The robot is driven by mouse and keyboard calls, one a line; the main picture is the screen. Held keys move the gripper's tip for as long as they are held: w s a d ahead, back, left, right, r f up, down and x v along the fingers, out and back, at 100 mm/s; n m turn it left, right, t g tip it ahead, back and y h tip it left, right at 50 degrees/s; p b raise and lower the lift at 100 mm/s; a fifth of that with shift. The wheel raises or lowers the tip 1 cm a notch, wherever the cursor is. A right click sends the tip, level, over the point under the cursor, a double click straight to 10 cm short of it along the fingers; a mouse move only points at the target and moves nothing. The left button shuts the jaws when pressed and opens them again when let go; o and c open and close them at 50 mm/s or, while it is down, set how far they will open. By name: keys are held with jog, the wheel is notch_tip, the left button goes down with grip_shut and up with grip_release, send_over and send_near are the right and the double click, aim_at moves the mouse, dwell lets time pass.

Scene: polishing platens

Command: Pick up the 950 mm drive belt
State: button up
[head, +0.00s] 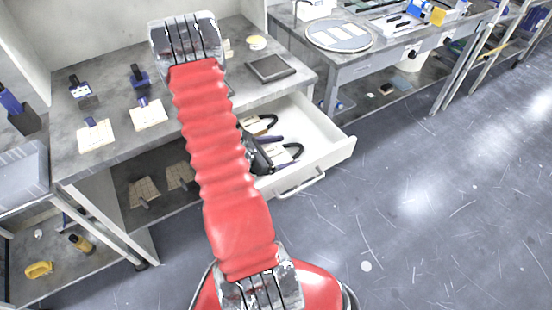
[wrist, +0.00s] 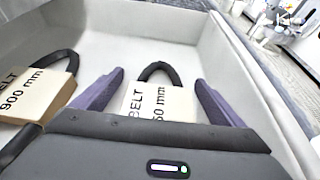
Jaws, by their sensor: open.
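In the wrist view, a black belt loop (wrist: 158,72) with a white card lies ahead of my gripper (wrist: 160,78). Its card reads "BELT" and "50 mm"; the leading digit is hidden. My purple fingers stand open on either side of this belt and card, with nothing gripped. A second belt, with a card (wrist: 40,92) reading "BELT 900 mm", lies to the left, outside the fingers. In the head view, both belts lie in the open white drawer (head: 328,143). The partly hidden belt (head: 293,150) is nearer the drawer front, beside my gripper (head: 275,150).
The drawer walls (wrist: 255,85) rise close to the right of my gripper. The grey bench (head: 215,100) above carries cards, blue-topped items and a dark tray (head: 270,68). A second bench with a round plate (head: 340,35) stands at right. The floor beyond the drawer is clear.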

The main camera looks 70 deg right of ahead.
jog(key=shift+c, duration=0.2)
jog(key=c, duration=1.2)
jog(key=shift+r, duration=0.1)
jog(key=shift+r, duration=4.95)
